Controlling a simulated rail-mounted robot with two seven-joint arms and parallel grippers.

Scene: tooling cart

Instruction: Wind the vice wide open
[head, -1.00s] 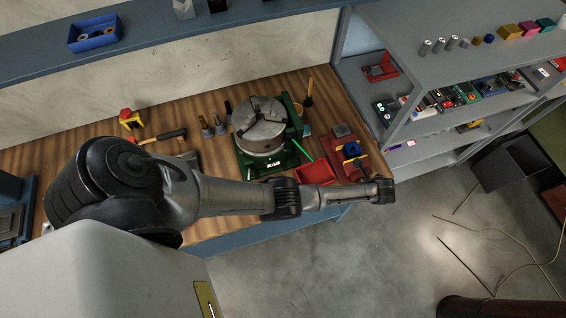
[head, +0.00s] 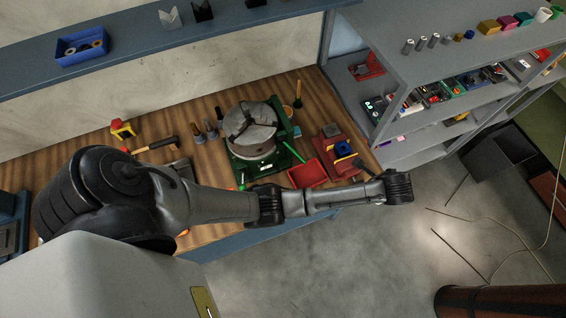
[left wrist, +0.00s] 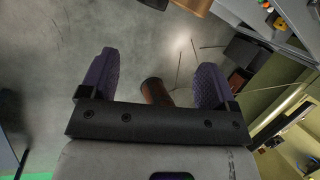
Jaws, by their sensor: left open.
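The vice (head: 333,143) is the red tool near the right end of the wooden bench in the head view. A blue piece (head: 343,149) shows at its middle; I cannot tell whether it is clamped or how wide the jaws stand. My left arm crosses in front of the bench, and its end lies to the right of and nearer than the vice, past the bench's front edge. My left gripper (left wrist: 157,75) shows in the left wrist view with purple-padded fingers wide apart and nothing between them. The vice is not seen there. My right gripper is not in view.
A green-based rotary chuck (head: 250,131) and a red tray (head: 307,173) stand left of the vice. A hammer (head: 155,145) lies further left. A grey shelf unit (head: 400,85) with small parts stands at the right. The floor (head: 350,250) in front is open.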

